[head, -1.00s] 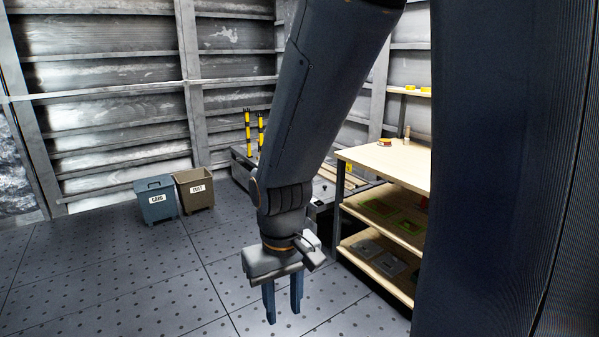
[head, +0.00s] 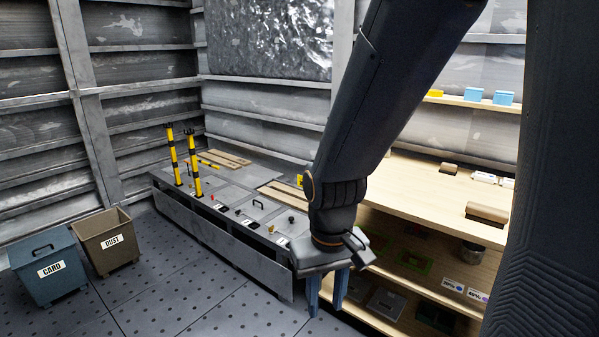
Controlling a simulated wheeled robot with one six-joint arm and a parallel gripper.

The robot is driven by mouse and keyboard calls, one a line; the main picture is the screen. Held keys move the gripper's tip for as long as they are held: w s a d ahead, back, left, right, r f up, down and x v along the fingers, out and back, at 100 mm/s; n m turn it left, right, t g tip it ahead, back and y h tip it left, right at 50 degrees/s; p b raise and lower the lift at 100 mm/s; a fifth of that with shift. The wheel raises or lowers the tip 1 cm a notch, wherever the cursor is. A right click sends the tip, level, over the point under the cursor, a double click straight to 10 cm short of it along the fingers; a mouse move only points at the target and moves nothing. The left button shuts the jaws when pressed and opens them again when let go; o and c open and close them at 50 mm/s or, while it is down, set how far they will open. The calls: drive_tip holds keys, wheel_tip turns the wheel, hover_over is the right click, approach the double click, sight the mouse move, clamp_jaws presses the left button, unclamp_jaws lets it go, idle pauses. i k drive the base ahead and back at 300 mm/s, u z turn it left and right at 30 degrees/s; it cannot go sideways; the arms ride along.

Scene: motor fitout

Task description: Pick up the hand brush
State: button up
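I cannot make out a hand brush for certain in the head view. Two small brown objects lie on the wooden bench at right, a nearer one (head: 487,212) and a farther one (head: 448,168); both are too small to identify. My gripper (head: 325,309) points down in front of the bench's lower shelves, its two blue fingers apart with nothing seen between them. My arm hides part of the bench and the wall behind.
A low grey platform (head: 215,238) along the wall carries two yellow-black posts (head: 193,168), planks and small parts. A blue CARD bin (head: 45,268) and a brown DUST bin (head: 107,243) stand at left. The wooden bench (head: 415,185) has shelves below. Floor at front left is clear.

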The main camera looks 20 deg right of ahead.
sight(475, 212)
drive_tip(key=z, duration=0.9)
drive_tip(key=i, duration=1.2)
drive_tip(key=z, duration=0.85)
drive_tip(key=i, duration=0.25)
drive_tip(key=z, duration=0.15)
